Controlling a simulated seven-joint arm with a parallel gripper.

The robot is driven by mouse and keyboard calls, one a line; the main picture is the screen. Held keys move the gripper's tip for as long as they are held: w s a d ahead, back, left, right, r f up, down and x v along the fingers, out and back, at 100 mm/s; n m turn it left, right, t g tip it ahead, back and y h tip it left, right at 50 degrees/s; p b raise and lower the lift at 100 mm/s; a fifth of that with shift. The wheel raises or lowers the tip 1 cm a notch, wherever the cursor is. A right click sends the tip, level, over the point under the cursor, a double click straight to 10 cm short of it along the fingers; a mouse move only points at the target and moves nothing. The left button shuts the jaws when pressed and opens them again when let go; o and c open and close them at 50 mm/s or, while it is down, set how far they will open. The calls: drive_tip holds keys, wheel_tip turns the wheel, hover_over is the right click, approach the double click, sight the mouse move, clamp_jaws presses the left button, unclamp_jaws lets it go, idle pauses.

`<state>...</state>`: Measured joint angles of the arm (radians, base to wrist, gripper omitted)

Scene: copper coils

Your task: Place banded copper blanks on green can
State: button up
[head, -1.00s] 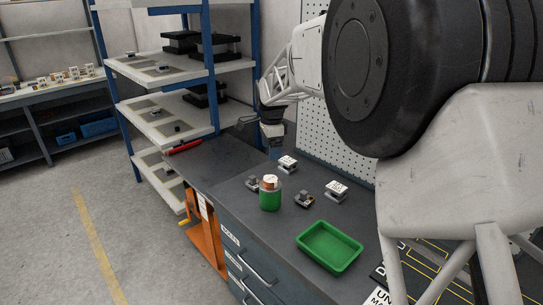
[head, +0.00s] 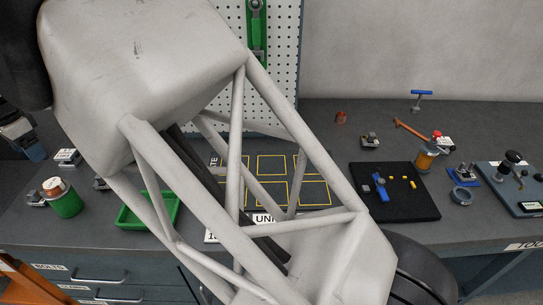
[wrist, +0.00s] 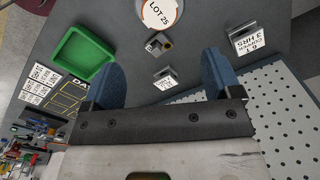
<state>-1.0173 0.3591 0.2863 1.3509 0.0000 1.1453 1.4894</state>
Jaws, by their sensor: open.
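The green can (head: 66,205) stands upright on the dark bench at the left of the head view. A copper-coloured round piece (head: 54,187) with a pale top, seemingly the banded copper blanks, sits on the can. In the wrist view, a copper-rimmed disc labelled LOT 25 (wrist: 160,13) is at the top edge, partly cut off; the can's side is hidden there. My gripper (wrist: 162,78) is open, its blue fingers apart with nothing between them. In the head view the gripper (head: 36,153) is at the left edge, above and apart from the can.
A green tray (head: 148,211) lies right of the can, partly behind my arm. Small labelled holders (head: 68,157) stand near the can. A small reddish-brown cylinder (head: 341,117) stands farther back.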

drive_tip(key=w+d+r+n, duration=0.1)
drive_tip(key=w+d+r, duration=0.25)
drive_tip(key=d, duration=0.85)
drive_tip(key=w+d+r, duration=0.2)
drive_tip(key=d+r, duration=0.2)
drive_tip(key=d, duration=0.9)
drive_tip(key=w+d+r+n, duration=0.15)
drive_tip(key=d+r, duration=0.25)
drive_tip(key=d, duration=0.8)
drive_tip(key=s+d+t, duration=0.1)
drive_tip(key=s+d, duration=0.3)
drive_tip(key=d, duration=0.6)
drive_tip(key=s+d+n, duration=0.1)
drive_tip(key=s+d, duration=0.3)
drive_tip(key=d, duration=0.7)
drive_tip(key=s+d+t, duration=0.1)
drive_tip(key=s+d, duration=0.3)
drive_tip(key=d, duration=0.6)
drive_tip(key=s+d+f+n, duration=0.1)
drive_tip(key=s+d+f, duration=0.2)
drive_tip(key=s+d, duration=0.3)
drive_tip(key=s+d+f, duration=0.3)
drive_tip(key=s+d, duration=0.4)
drive_tip(key=s, duration=0.2)
drive_tip(key=shift+s+f+n+t, duration=0.2)
drive_tip(key=shift+f+n+t, duration=0.1)
drive_tip(key=shift+n, duration=0.05)
